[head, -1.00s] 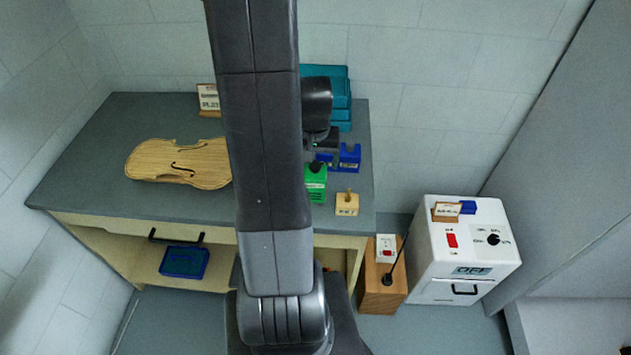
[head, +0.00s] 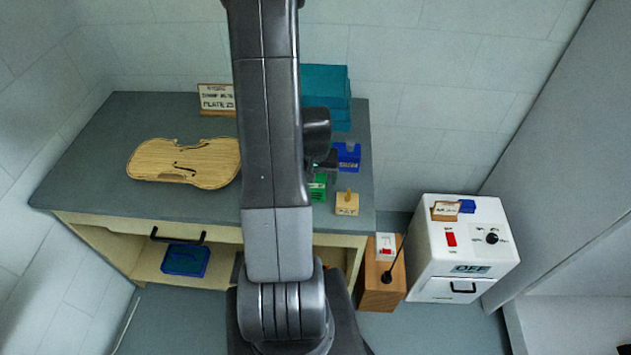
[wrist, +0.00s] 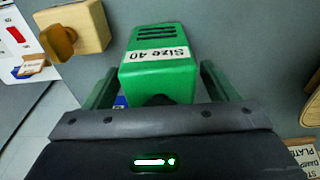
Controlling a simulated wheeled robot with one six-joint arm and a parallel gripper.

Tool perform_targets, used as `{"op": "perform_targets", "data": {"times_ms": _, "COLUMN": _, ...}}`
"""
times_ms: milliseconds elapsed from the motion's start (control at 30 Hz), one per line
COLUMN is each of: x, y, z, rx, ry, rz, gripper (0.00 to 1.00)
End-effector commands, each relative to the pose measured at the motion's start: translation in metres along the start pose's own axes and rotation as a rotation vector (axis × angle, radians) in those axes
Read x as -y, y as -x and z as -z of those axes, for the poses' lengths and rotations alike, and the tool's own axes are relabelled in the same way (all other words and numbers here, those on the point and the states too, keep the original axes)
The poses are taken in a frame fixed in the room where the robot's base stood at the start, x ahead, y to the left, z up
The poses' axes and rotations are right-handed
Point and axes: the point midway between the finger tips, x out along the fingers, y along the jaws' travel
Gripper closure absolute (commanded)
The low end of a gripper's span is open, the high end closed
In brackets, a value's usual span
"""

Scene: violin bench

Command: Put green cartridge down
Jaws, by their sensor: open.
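The green cartridge (wrist: 160,72), labelled "Size 40", appears between the two fingers of my gripper (wrist: 160,88) in the wrist view. The fingers are open, one on each side of it. In the head view the green cartridge (head: 318,188) is at the right part of the bench top (head: 90,160), partly hidden by my arm. My gripper (head: 327,162) shows there only in part, just behind and above the cartridge. The cartridge's underside is hidden, so its contact with the bench is not clear.
A small wooden block (head: 347,205) stands just right of the cartridge. A blue cartridge (head: 347,157) and teal boxes (head: 326,90) are behind. A violin plate (head: 182,162) lies to the left. A white machine reading OFF (head: 462,235) stands right of the bench.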

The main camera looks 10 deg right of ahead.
Motion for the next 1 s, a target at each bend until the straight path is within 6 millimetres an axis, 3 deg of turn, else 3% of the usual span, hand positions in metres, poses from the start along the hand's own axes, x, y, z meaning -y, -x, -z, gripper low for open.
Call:
{"op": "perform_targets", "data": {"times_ms": 133, "x": 0.000, "y": 0.000, "z": 0.000, "rx": -0.001, "ry": 0.000, "rz": 0.000, "gripper": 0.20}}
{"op": "perform_targets", "data": {"times_ms": 400, "x": 0.000, "y": 0.000, "z": 0.000, "rx": -0.001, "ry": 0.000, "rz": 0.000, "gripper": 0.73}}
{"op": "perform_targets", "data": {"times_ms": 467, "x": 0.000, "y": 0.001, "z": 0.001, "rx": -0.001, "ry": 0.000, "rz": 0.000, "gripper": 0.81}}
{"op": "perform_targets", "data": {"times_ms": 767, "x": 0.000, "y": 0.004, "z": 0.001, "rx": -0.003, "ry": 0.000, "rz": 0.000, "gripper": 0.81}}
{"op": "perform_targets", "data": {"times_ms": 1000, "x": 0.000, "y": 0.023, "z": 0.004, "rx": -0.006, "ry": 0.000, "rz": 0.000, "gripper": 0.81}}
